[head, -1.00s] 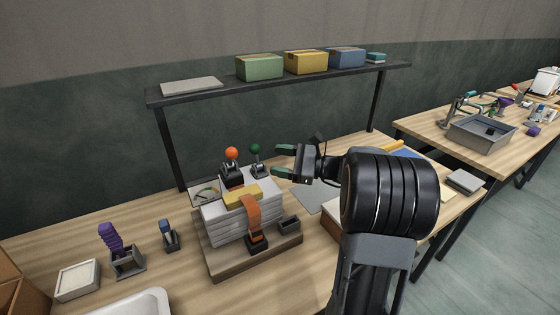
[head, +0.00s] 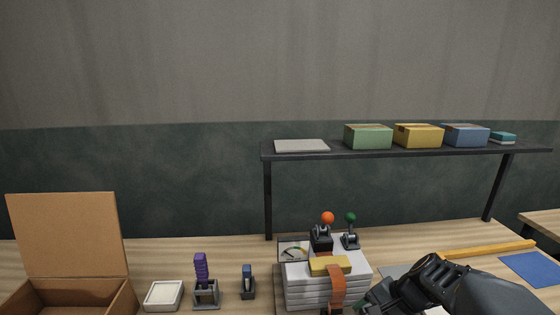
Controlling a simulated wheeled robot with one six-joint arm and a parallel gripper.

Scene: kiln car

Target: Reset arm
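My gripper (head: 368,302) is at the bottom right of the head view, low over the bench in front of the white machine. Only part of a green-tipped finger shows, and the rest is hidden by my arm or cut off by the frame edge. I cannot tell how far its fingers are apart. The white stacked machine (head: 300,289) stands on the bench, with an orange-knobbed lever (head: 327,218), a green-knobbed lever (head: 350,218), a yellow block (head: 330,265) and an orange strap (head: 337,286).
A black shelf (head: 390,154) spans the back, carrying green (head: 368,137), yellow (head: 418,136) and blue (head: 465,135) boxes. An open cardboard box (head: 68,235), white dish (head: 164,295) and purple-handled tool (head: 201,267) stand left. A blue sheet (head: 531,268) and yellow bar (head: 488,249) lie right.

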